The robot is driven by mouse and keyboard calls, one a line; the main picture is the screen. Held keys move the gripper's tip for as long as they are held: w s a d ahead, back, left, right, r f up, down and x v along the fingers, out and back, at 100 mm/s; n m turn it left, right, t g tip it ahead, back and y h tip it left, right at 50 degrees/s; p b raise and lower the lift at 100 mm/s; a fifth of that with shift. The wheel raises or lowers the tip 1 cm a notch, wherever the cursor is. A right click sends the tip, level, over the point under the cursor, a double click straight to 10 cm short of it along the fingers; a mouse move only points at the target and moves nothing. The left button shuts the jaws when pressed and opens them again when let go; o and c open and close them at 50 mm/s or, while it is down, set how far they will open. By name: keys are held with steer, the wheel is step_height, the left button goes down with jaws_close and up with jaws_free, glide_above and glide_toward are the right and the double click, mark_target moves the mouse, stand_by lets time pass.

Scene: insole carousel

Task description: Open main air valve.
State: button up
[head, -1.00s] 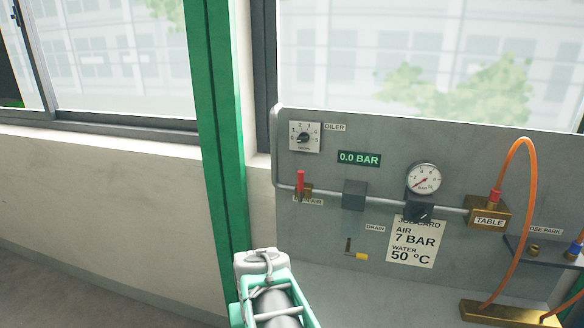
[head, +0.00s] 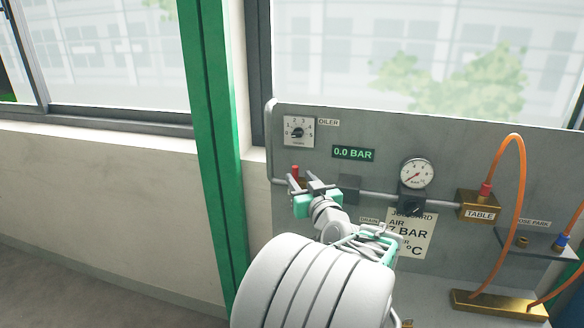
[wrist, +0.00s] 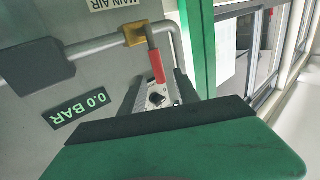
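The main air valve has a brass body and a red lever (head: 295,170), which stands upright at the left end of the grey pipe. The wrist view shows its brass body (wrist: 135,34), the red lever (wrist: 155,62) and the upside-down MAIN AIR label (wrist: 110,3). My gripper (head: 303,183) is at the valve in the head view, partly covering its body and label. Its fingers (wrist: 160,84) are apart, with the lever's end appearing between them in the wrist view. I cannot tell whether either finger touches the lever. The pressure display (head: 353,153) reads 0.0 BAR.
An oiler dial (head: 298,131) sits above the valve. A grey block (head: 349,189), a round gauge (head: 416,173) and a brass TABLE valve (head: 479,206) with an orange hose (head: 519,190) are to the right. A green post (head: 214,150) stands left of the panel.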

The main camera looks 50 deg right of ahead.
steer(key=p+x, duration=0.3)
steer(key=x, duration=0.4)
steer(key=shift+w+d, duration=0.2)
steer(key=shift+w, duration=0.05)
steer(key=shift+r, duration=0.1)
steer(key=shift+c, duration=0.2)
jaws_close()
stand_by(0.8)
